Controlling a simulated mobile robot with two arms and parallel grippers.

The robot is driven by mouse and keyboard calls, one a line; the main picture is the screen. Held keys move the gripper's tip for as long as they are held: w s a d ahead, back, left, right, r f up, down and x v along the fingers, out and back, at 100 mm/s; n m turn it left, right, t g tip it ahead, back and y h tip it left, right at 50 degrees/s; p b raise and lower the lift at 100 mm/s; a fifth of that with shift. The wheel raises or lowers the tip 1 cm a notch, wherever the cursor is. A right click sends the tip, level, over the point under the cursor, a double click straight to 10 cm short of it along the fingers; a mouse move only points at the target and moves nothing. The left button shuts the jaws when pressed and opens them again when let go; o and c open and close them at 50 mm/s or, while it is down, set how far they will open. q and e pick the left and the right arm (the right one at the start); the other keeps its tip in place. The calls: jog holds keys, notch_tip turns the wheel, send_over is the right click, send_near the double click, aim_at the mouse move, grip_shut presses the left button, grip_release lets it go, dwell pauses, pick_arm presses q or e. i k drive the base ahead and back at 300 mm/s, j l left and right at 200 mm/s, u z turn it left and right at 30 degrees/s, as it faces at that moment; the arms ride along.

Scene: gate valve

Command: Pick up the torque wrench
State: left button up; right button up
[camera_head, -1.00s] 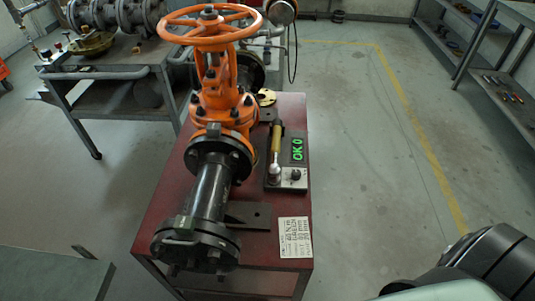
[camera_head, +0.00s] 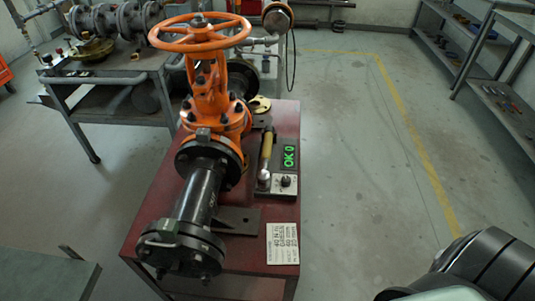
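The torque wrench (camera_head: 266,152) has a yellow handle and a bright metal head. It lies lengthwise on the red table (camera_head: 150,230), at the left side of a small tester box. Part of my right arm shows at the lower right corner, well apart from the wrench. Neither gripper's fingers are in view.
A white printed card (camera_head: 282,243) lies near the table's front right. A grey workbench (camera_head: 95,75) with pipe parts stands at the back left. Grey shelves (camera_head: 500,70) stand at the right. A green-grey surface (camera_head: 45,275) is at the lower left. The floor right of the table is clear.

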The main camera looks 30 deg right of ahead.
aim_at(263, 176)
jog(key=l+u, duration=0.2)
jog(key=l, duration=0.2)
jog(key=k+l+u, duration=0.2)
jog(key=l, duration=0.25)
jog(key=l+u, duration=0.2)
jog(key=l, duration=0.2)
jog(key=i+l+u, duration=0.1)
jog(key=l+u, duration=0.2)
jog(key=l, duration=0.3)
